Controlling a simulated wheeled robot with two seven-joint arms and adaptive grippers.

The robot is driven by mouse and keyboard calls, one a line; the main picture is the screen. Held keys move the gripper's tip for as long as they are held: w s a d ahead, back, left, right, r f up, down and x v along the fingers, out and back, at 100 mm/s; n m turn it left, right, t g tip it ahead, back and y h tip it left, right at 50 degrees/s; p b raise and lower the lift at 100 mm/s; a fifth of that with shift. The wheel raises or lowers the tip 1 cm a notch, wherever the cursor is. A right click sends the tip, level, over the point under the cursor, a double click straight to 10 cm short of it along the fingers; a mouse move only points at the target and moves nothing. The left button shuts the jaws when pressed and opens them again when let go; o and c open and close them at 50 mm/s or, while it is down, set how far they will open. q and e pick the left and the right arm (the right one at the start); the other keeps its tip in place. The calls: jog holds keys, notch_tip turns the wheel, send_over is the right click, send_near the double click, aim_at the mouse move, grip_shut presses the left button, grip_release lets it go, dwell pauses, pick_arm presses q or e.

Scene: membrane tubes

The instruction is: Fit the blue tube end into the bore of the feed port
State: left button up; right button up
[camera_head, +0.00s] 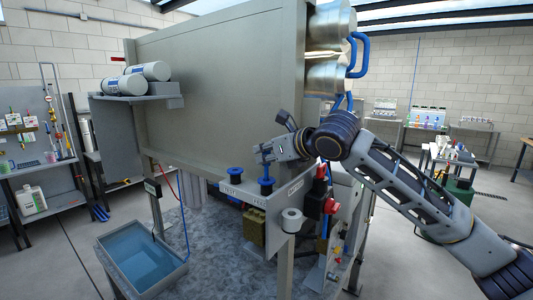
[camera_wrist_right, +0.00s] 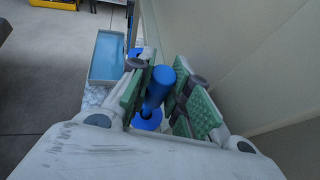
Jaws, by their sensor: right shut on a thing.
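A blue tube end (camera_head: 266,181) with a wide collar stands at a labelled grey ledge in the head view. My right gripper (camera_head: 265,152) is just above the collar, coming in from the right, and is shut on the tube's upper part. In the right wrist view the blue tube (camera_wrist_right: 158,88) lies between the green finger pads, with a round blue collar (camera_wrist_right: 148,120) below. My left gripper is out of view.
A second blue collared piece (camera_head: 236,173) stands to the left on the same ledge. A tall grey panel (camera_head: 220,85) rises close behind my gripper. A red and black fitting (camera_head: 322,206) is to the right. A water-filled basin (camera_head: 145,258) stands lower left.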

jog(key=shift+f, duration=0.9)
jog(key=o, duration=0.8)
jog(key=shift+v, duration=6)
jog(key=shift+s+a, duration=0.1)
